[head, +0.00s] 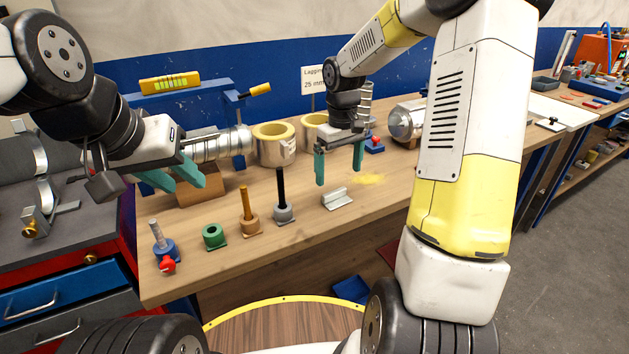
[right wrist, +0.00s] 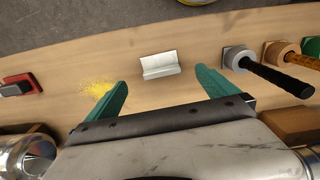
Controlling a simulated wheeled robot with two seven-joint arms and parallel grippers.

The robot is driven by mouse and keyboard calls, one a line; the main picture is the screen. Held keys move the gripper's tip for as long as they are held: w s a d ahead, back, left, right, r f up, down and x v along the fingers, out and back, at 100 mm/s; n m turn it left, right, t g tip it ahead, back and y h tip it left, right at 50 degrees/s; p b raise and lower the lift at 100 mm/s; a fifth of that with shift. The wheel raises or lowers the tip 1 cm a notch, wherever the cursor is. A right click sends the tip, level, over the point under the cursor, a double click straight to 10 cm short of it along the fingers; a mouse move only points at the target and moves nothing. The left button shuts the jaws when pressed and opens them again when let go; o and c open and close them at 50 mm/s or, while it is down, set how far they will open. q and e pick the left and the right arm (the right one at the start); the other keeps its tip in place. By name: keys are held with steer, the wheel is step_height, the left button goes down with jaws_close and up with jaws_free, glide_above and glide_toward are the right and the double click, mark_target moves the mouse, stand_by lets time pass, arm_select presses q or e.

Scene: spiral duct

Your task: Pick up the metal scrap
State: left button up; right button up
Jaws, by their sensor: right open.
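The metal scrap (head: 338,198) is a small silver angled piece lying on the wooden workbench. It also shows in the right wrist view (right wrist: 160,66), ahead of the gap between the fingertips. My right gripper (head: 339,176) points down over the bench, its two teal fingers apart and nothing between them. In its wrist view the right gripper (right wrist: 160,82) has one finger to each side of the scrap, without visible contact. My left gripper (head: 180,184) is at the bench's left part, its teal fingers apart, in front of a silver spiral duct (head: 213,145).
Yellow dust (head: 368,179) lies right of the scrap. A black-handled tool (head: 281,190), an orange-handled one (head: 247,205), a green ring (head: 213,236) and a red-and-blue clamp (head: 164,252) stand to its left. Insulation rings (head: 275,145) stand behind. The bench (head: 300,235) before the scrap is clear.

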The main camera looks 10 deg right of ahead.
mark_target(336, 192)
steer(key=f, duration=0.5)
steer(key=w+f, duration=0.1)
steer(key=f, duration=0.2)
steer(key=shift+a+f, duration=0.1)
steer(key=shift+a, duration=0.05)
steer(key=c, duration=1.5)
